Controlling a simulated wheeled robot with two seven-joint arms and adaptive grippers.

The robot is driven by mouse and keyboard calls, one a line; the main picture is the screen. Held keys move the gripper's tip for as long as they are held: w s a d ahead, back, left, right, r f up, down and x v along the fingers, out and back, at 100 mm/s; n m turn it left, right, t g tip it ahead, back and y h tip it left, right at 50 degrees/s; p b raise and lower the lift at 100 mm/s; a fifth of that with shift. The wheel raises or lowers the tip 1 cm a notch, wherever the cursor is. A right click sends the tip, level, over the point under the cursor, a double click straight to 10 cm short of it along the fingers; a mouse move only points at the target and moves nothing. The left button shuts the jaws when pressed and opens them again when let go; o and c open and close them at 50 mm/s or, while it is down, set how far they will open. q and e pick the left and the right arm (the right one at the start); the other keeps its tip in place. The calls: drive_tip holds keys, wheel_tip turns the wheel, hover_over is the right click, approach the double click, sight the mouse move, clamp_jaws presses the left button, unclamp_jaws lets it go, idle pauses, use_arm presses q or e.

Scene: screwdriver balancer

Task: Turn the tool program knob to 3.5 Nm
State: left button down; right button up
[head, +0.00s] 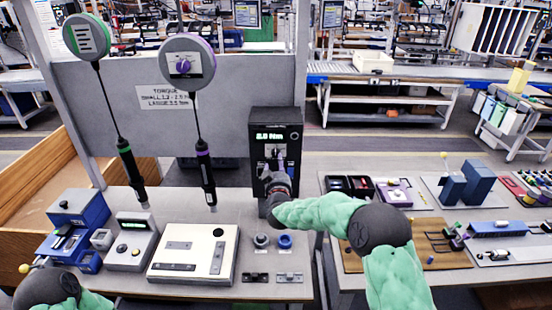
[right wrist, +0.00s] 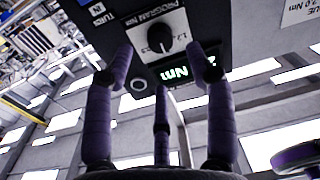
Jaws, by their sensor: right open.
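The dark controller box (head: 262,125) stands upright at the back of the bench with a lit green display (head: 269,138) ending in "Nm"; its digits are hard to read. In the right wrist view, the round black program knob (right wrist: 159,38) sits on a white scale plate, which appears inverted. In the head view this gripper (head: 277,168) covers part of the panel. My left gripper is out of view.
Two hanging screwdrivers, green-marked (head: 130,162) and purple-marked (head: 205,170), hang left of the box. A white tray (head: 226,258), a small grey device (head: 131,241) and two round sockets (head: 285,241) lie on the bench. A right-hand table (head: 346,205) carries other parts.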

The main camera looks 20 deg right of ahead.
sight(276, 156)
drive_tip(key=x, duration=0.5)
drive_tip(key=shift+w+d, duration=0.15)
drive_tip(key=shift+w, duration=0.15)
